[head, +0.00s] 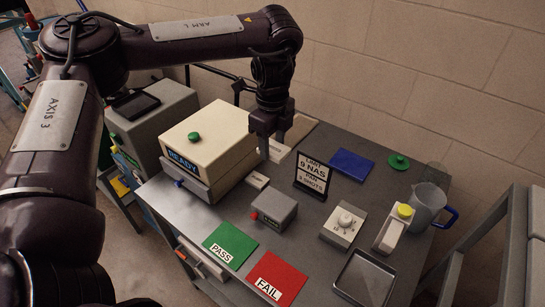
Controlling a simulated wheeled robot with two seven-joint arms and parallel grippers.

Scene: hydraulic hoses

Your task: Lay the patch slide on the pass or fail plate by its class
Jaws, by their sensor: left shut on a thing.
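My left gripper (266,155) reaches down from above, just right of the cream READY machine (208,142). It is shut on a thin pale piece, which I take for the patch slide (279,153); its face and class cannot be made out. The green PASS plate (230,245) lies at the front of the grey table, with the red FAIL plate (277,279) to its right. Both plates are bare and lie well in front of the gripper. A black stand sign (313,174) reads a limit of 9 NAS. My right gripper is out of view.
A small grey box with a red button (274,209) stands between gripper and plates. A dial box (343,225), a yellow-capped bottle (393,228), a jug (426,206), a metal tray (364,279) and a blue mat (351,164) are to the right.

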